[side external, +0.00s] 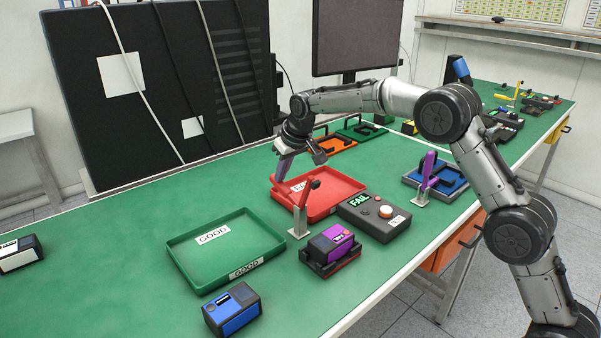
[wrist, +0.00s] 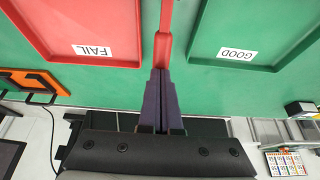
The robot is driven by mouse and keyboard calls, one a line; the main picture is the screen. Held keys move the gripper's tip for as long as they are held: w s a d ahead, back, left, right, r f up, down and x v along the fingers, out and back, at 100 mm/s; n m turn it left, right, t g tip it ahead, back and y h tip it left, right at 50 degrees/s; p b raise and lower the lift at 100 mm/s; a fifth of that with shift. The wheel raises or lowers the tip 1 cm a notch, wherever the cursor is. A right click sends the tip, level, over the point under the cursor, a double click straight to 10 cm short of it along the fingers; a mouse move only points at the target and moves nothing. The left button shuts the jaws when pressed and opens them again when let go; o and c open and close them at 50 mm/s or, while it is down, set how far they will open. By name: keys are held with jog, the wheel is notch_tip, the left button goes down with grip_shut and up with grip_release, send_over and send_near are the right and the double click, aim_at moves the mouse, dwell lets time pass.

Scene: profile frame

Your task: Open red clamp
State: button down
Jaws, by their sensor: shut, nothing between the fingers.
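My gripper (side external: 283,174) has purple fingers that are shut and empty, above the red tray and behind the clamp. In the wrist view, the fingertips (wrist: 161,72) line up with the end of a red bar (wrist: 163,48), which seems to be the clamp lever. I cannot tell whether they touch.
The red FAIL tray (side external: 345,190) and the green GOOD tray (side external: 190,262) flank the clamp. A grey tester (side external: 374,217) reading FAIL is to its right. A purple clamp (side external: 427,172) stands farther right. A blue device (side external: 232,308) lies in front.

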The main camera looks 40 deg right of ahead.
jog(key=shift+w+x, duration=0.25)
jog(key=shift+x, duration=1.2)
jog(key=shift+r, duration=0.1)
notch_tip(320, 180, up, 14)
dwell(0.4)
